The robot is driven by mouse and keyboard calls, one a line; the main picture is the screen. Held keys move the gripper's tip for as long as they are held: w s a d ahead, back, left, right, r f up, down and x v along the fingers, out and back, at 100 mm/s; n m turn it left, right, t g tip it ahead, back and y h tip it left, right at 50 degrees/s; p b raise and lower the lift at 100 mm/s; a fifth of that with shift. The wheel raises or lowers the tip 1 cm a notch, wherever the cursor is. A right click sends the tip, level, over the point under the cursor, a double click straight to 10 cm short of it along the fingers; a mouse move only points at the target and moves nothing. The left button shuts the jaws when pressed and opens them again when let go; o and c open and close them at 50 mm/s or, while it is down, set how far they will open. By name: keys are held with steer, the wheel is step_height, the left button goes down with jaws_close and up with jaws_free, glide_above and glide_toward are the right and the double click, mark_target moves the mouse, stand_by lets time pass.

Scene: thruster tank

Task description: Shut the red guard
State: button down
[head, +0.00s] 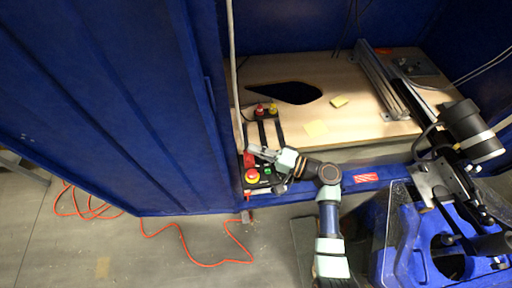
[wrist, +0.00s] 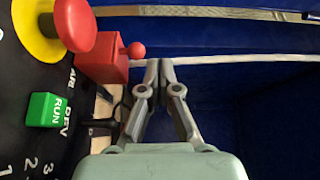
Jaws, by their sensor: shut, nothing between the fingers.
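The red guard (wrist: 103,64) is a red block with a small red ball knob on its right side. It sits at the edge of the black control panel (wrist: 25,85), beside the emergency stop. In the head view the guard (head: 249,160) is a small red patch partly hidden by my gripper (head: 256,149). I cannot tell the guard's angle for certain. In the wrist view my gripper (wrist: 160,68) is shut and empty, its fingertips just right of the knob. I cannot tell whether they touch it.
A red mushroom button (wrist: 75,24) on a yellow ring and a green RUN button (wrist: 42,110) stand on the panel, close to the guard. A pale vertical pole (head: 234,70) rises nearby. A wooden bench (head: 350,120) lies behind, and the blue wall (head: 120,100) is left.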

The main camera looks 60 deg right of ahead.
stand_by(0.3)
step_height(320, 180, up, 5)
steer(key=p, duration=0.4)
steer(key=s+d+f, duration=0.4)
steer(key=s, duration=0.1)
steer(key=s+d+f+b, duration=0.1)
steer(key=s+d+f, duration=0.1)
steer(key=shift+s+f, duration=0.1)
steer(key=shift+s, duration=0.1)
steer(key=shift+a, duration=0.1)
